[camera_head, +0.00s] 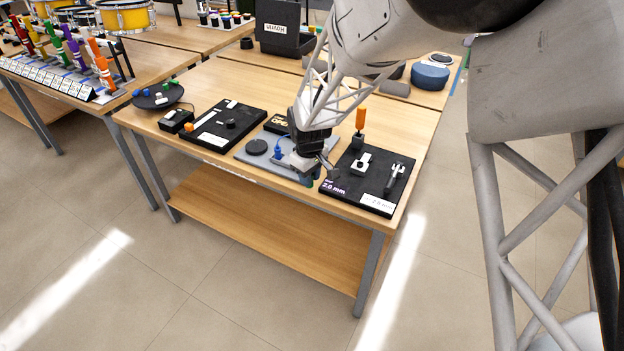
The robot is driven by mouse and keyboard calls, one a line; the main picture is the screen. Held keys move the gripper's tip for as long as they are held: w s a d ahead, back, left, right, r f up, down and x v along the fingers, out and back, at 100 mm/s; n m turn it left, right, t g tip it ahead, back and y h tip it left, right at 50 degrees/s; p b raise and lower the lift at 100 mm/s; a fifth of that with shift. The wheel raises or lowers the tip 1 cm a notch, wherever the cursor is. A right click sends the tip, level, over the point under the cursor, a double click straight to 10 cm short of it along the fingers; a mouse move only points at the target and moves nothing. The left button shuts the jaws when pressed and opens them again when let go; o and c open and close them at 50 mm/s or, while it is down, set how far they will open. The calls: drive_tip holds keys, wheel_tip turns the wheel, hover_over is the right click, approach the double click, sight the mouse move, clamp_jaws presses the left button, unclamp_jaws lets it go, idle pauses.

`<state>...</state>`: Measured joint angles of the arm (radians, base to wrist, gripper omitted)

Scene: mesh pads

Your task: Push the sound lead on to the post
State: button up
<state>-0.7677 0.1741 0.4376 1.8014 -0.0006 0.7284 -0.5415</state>
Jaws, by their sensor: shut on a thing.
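My gripper (310,163) is low over the right part of the grey pad (243,157), near its front edge. It is shut on what I take to be the sound lead, which my fingers mostly hide. A small blue piece (278,153) stands on the pad just left of the gripper; I cannot tell if it belongs to the lead. I cannot make out the post, nor whether the lead touches it.
On the pad are a black disc (257,147) and a gold-lettered black box (277,123). Another black board (222,140) lies left. The table's front edge is near.

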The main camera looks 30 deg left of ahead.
drive_tip(key=shift+w+a+r, duration=0.5)
drive_tip(key=shift+w+a, duration=1.55)
drive_tip(key=shift+a, duration=2.65)
drive_tip(key=shift+w+a+r, duration=0.45)
drive_tip(key=shift+w+a, duration=1.65)
drive_tip(key=shift+a, duration=2.65)
drive_tip(key=shift+w+a+r, duration=0.5)
drive_tip(key=shift+w+a, duration=1.55)
drive_tip(key=shift+a, duration=2.65)
drive_tip(key=shift+f, duration=2.1)
drive_tip(key=shift+f, duration=1.55)
drive_tip(key=o, duration=0.8)
drive_tip(key=shift+o, duration=0.2)
